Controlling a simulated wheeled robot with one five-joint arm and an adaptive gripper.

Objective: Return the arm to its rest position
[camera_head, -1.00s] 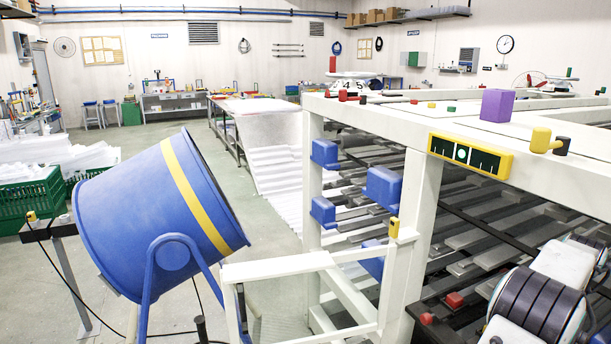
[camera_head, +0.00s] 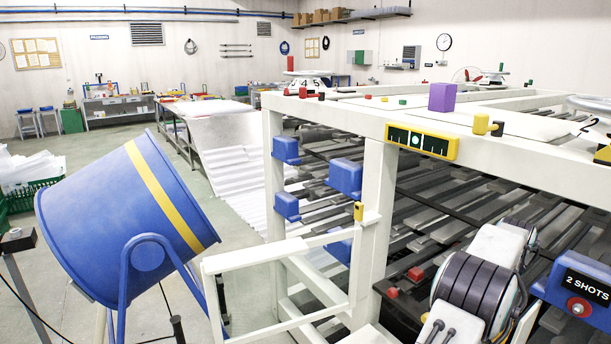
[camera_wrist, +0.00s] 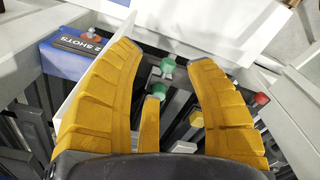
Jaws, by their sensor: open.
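My gripper (camera_wrist: 163,72) shows in the wrist view with its yellow ribbed fingers spread apart and nothing between them. Below and beyond the fingers are green knobs and dark slats of the machine. In the head view my white and black arm (camera_head: 478,285) is at the lower right, in front of the white-framed machine (camera_head: 380,215). The gripper itself does not show in the head view.
A blue box labelled "2 SHOTS" (camera_head: 580,290) is close right of my arm; it also shows in the wrist view (camera_wrist: 75,55). A tilted blue drum (camera_head: 100,235) stands at left. A purple block (camera_head: 442,97) sits on the machine top. Open floor lies behind the drum.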

